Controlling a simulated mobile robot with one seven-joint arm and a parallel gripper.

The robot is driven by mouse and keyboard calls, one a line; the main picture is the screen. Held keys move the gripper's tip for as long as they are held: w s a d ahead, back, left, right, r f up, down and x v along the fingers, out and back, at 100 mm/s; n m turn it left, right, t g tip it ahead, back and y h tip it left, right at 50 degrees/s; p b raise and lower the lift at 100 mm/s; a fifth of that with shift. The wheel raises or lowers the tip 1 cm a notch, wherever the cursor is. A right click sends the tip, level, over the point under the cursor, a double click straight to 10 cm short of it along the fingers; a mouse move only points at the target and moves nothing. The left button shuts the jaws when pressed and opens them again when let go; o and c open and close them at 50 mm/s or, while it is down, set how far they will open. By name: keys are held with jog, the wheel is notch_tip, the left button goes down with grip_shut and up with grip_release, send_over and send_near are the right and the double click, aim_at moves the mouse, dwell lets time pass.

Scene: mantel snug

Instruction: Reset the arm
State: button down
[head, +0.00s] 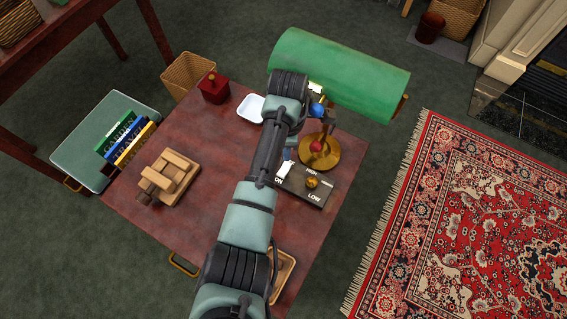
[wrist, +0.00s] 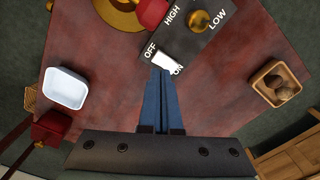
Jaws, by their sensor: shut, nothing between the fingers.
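My arm reaches over the dark red table (head: 225,165). My gripper (wrist: 164,72) is shut and empty, its blue fingers together. In the wrist view its tips appear close beside a white switch (wrist: 176,57) on a dark control panel (wrist: 205,35); I cannot tell whether they touch. The panel (head: 318,193) also shows in the head view, marked ON and LOW. In the head view a bit of the blue fingers (head: 288,155) shows below the arm, near the switch (head: 284,169). The panel also bears a gold knob (head: 312,182).
A lamp with a green shade (head: 345,75) and brass base (head: 330,158) stands close behind the panel. A white dish (head: 251,108), red box (head: 214,88), wooden object (head: 168,178) and wooden tray (wrist: 260,84) are on the table. A patterned rug (head: 470,215) lies right.

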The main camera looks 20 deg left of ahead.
jog(key=shift+r+p, duration=0.55)
jog(key=shift+r, duration=0.2)
